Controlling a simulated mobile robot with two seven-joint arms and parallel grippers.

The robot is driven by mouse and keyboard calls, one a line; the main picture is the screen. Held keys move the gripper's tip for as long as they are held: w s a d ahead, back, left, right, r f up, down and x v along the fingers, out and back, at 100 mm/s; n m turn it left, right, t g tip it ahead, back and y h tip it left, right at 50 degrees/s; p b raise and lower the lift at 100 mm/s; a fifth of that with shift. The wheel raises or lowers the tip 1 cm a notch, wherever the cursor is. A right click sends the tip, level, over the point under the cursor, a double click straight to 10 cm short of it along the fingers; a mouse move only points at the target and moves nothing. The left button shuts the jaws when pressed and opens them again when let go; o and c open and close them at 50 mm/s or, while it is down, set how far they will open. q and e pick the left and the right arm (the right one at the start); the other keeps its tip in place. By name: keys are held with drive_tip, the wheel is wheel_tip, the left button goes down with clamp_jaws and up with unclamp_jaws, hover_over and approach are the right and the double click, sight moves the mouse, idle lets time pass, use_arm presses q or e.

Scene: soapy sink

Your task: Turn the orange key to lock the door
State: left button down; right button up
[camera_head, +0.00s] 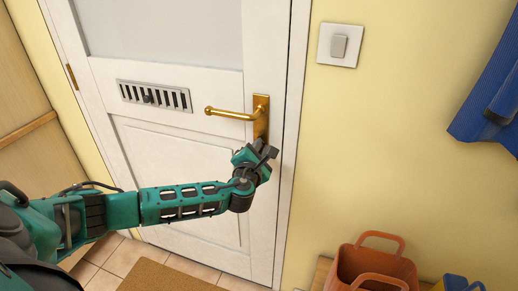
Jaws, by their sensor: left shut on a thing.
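The white door (185,165) is closed in its frame. It has a brass lever handle (232,115) on a brass plate (261,107) near its right edge. My left gripper (264,149) is at the lower end of the plate, just below the lever. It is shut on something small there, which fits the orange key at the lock. The key itself and the keyhole are hidden by the gripper, so I cannot tell how far the key is turned. My right gripper is not in view.
A light switch (339,45) is on the yellow wall right of the door. A blue cloth (491,95) hangs at the far right. An orange bag (375,265) stands at the bottom right. A brown mat (165,277) lies on the tiled floor.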

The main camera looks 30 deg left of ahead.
use_arm(q)
drive_tip(key=shift+w+a+r, duration=0.15)
drive_tip(key=shift+a, duration=0.05)
drive_tip(key=c, duration=1.5)
unclamp_jaws()
drive_tip(key=o, duration=0.8)
drive_tip(key=shift+d, duration=0.1)
drive_tip(key=shift+d, duration=0.1)
drive_tip(key=shift+v, duration=3)
drive_tip(key=v, duration=1.3)
